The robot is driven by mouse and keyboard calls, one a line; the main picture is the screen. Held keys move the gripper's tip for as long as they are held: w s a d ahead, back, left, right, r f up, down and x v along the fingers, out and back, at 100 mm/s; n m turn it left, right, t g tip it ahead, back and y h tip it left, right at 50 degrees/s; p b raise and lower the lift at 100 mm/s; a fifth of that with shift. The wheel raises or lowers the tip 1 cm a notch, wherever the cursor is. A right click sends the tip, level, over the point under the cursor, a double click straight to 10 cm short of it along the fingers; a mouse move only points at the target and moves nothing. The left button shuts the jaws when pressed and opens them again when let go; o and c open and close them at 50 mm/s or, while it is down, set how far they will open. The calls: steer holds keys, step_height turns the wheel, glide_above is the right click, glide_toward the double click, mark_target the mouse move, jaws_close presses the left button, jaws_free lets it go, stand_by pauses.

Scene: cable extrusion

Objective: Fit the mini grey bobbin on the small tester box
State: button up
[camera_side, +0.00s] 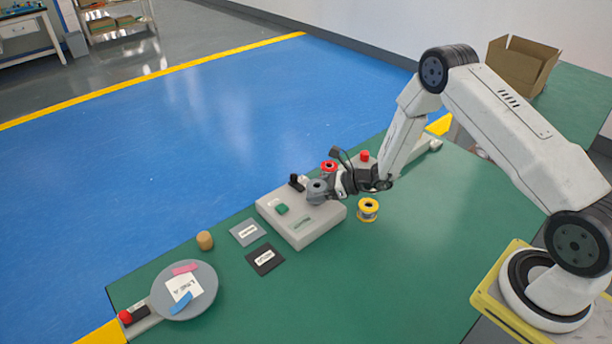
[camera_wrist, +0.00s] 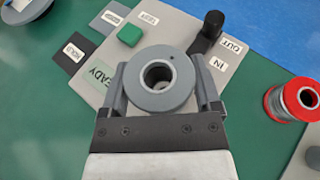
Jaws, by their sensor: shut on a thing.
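The grey bobbin (camera_wrist: 140,88) is between the two fingers of my gripper (camera_wrist: 160,90), its round flange and centre hole facing the wrist camera. My gripper (camera_side: 328,188) is shut on it. In the side view the bobbin (camera_side: 316,190) is at the top of the tester box (camera_side: 308,231), near its back right part. I cannot tell whether it touches the box. The box (camera_wrist: 177,35) is light grey, with a green button (camera_wrist: 130,35), a black lever (camera_wrist: 208,30) and labels IN, OUT and READY. Whatever lies directly under the bobbin is hidden.
A red bobbin (camera_wrist: 292,99) stands right of the box; a yellow one (camera_side: 368,210) stands on the green table (camera_side: 420,230). Grey and black cards (camera_side: 265,259), a tan cylinder (camera_side: 205,240) and a round grey plate (camera_side: 205,300) lie left. The table's right front is clear.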

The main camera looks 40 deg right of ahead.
steer(key=shift+f, duration=0.7)
steer(key=shift+f, duration=0.2)
stand_by(0.6)
steer(key=o, duration=1.1)
steer(key=shift+o, duration=0.2)
steer(key=shift+r, duration=0.1)
steer(key=shift+r, duration=3.35)
steer(key=shift+r, duration=0.1)
